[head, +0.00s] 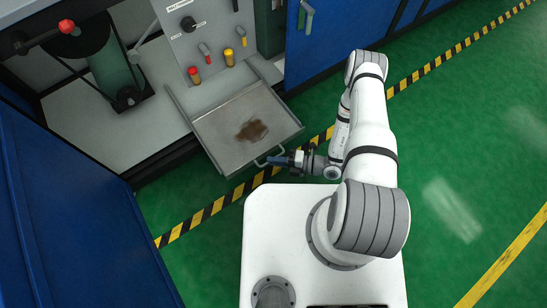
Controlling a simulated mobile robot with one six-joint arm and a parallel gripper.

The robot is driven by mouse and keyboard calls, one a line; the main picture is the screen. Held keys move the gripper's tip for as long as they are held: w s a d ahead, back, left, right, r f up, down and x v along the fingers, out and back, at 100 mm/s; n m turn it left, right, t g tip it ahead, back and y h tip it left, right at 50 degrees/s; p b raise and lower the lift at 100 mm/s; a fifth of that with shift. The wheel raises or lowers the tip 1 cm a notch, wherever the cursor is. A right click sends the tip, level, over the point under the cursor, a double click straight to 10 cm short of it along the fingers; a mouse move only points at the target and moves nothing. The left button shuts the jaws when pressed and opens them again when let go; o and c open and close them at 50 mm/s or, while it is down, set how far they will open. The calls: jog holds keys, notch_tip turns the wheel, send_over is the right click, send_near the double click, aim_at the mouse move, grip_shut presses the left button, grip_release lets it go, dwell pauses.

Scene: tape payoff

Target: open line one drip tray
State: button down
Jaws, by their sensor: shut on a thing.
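The drip tray (225,135) is a shallow grey metal tray pulled out from under the control panel, over the floor. A brown stain (252,130) lies on its bottom. A thin handle (268,158) is on its front edge. My gripper (272,160) is at the front edge, shut on the handle. The fingertips are small here and partly cover the handle.
The grey panel (212,30) above the tray carries red and yellow knobs and a black rotary switch. A blue cabinet (335,45) stands to the right, and an open blue door (70,210) is at the left. Green floor (450,130) is clear at the right.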

jog(key=shift+w, duration=0.2)
jog(key=c, duration=1.5)
grip_release()
jog(key=shift+p+v, duration=0.9)
jog(key=shift+v, duration=3.05)
